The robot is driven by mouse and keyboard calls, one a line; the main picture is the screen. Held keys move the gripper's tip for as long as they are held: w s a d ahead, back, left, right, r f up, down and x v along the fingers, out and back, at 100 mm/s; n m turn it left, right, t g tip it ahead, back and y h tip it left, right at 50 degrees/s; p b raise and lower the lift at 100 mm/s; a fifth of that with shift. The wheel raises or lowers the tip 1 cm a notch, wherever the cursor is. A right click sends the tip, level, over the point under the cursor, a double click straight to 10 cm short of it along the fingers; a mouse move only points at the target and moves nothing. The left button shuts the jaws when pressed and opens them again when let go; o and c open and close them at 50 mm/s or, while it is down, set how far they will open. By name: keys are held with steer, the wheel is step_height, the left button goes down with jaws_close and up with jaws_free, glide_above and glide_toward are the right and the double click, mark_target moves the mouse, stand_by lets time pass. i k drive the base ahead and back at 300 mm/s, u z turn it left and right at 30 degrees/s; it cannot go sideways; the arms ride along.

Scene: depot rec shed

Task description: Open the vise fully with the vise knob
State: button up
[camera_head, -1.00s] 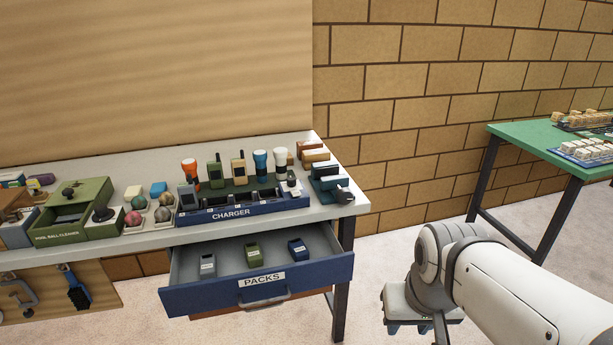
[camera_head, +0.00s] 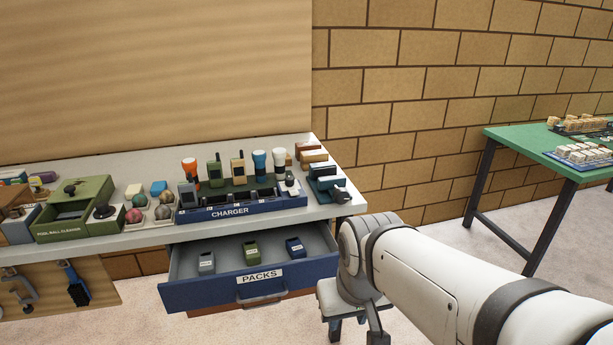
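What looks like the vise (camera_head: 323,186) is a small teal block-like fixture at the right front corner of the white bench. Its dark knob (camera_head: 342,195) sticks out at the front right, near the bench edge. How far apart the jaws are is too small to tell. My gripper (camera_head: 347,325) hangs below and in front of the bench corner, to the right of the open drawer, pointing down.
An open blue drawer (camera_head: 195,297) labelled PACKS juts out, holding three packs. A charger tray (camera_head: 230,213) with radios and torches stands left of the vise. A green table (camera_head: 520,141) stands at right, with open floor between.

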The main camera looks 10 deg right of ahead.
mark_target(341, 195)
steer(key=z, duration=0.05)
steer(key=i, duration=1)
steer(key=u, duration=0.1)
